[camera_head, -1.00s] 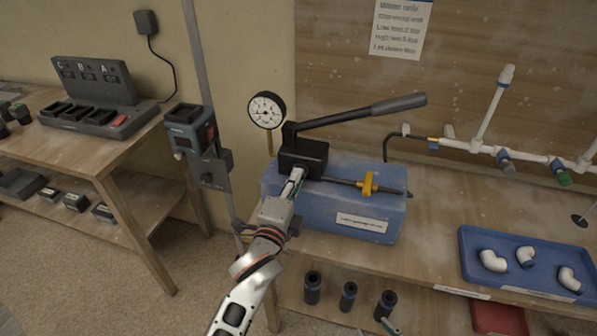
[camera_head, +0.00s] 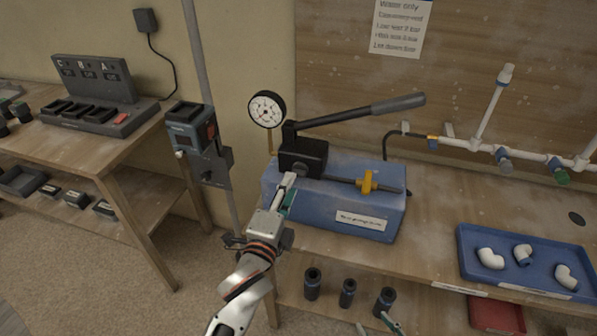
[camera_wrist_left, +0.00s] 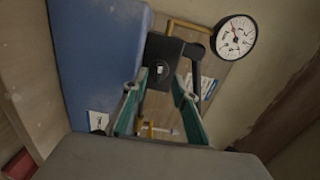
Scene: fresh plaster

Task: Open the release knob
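The blue hand pump (camera_head: 330,195) stands on the bench, with a black block (camera_head: 303,157) at its left end. In the left wrist view, the block's face (camera_wrist_left: 163,50) carries a small light square-ended part, possibly the release knob (camera_wrist_left: 158,68). My left gripper (camera_head: 288,187) is just in front of the block in the head view. The left wrist view shows its teal fingers (camera_wrist_left: 159,84) apart, with nothing between them and the knob ahead. I cannot tell any contact. My right gripper (camera_head: 376,323) shows only as fingertips, spread apart, at the bottom edge.
A pressure gauge (camera_head: 267,109) and a long black lever (camera_head: 360,112) rise from the pump. A yellow fitting (camera_head: 367,181) sits on its right side. A blue tray (camera_head: 510,279) of white elbows lies at the right. Several dark cylinders (camera_head: 348,293) stand below.

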